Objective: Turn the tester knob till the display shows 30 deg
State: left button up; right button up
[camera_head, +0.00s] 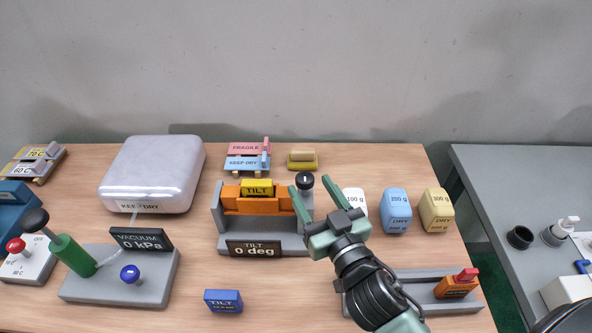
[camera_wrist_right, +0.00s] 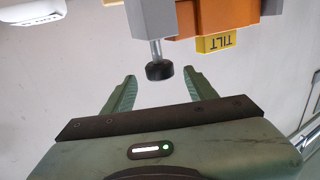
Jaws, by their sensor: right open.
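The tilt tester stands in the middle of the table in the head view, with a grey base and an orange cradle (camera_head: 240,205). A yellow block marked TILT (camera_head: 257,188) sits on the cradle. The black tester knob (camera_head: 304,180) is at the tester's right end. My right gripper (camera_head: 300,193) is open there; in the right wrist view the knob (camera_wrist_right: 159,71) lies ahead of and between the two green fingers, apart from both. My left gripper is not in view.
A vacuum station (camera_head: 118,280) stands to the left, below a pale case (camera_head: 152,172). White, blue (camera_head: 396,210) and yellow (camera_head: 436,210) weights stand right of the tester. A blue TILT block (camera_head: 223,301) lies in front. A grey fixture (camera_head: 420,290) is at the front right.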

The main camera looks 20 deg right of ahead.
aim_at(307, 180)
jog(key=w, duration=0.2)
jog(key=w+p, duration=0.1)
jog(key=w, duration=0.1)
jog(key=w+p, duration=0.1)
jog(key=w, duration=0.1)
jog(key=shift+a+r, duration=0.25)
jog(key=shift+a, duration=0.1)
jog(key=shift+w+f, duration=0.1)
jog(key=shift+w, duration=0.35)
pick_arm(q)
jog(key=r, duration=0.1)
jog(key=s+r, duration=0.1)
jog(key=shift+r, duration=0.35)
pick_arm(e)
grip_shut()
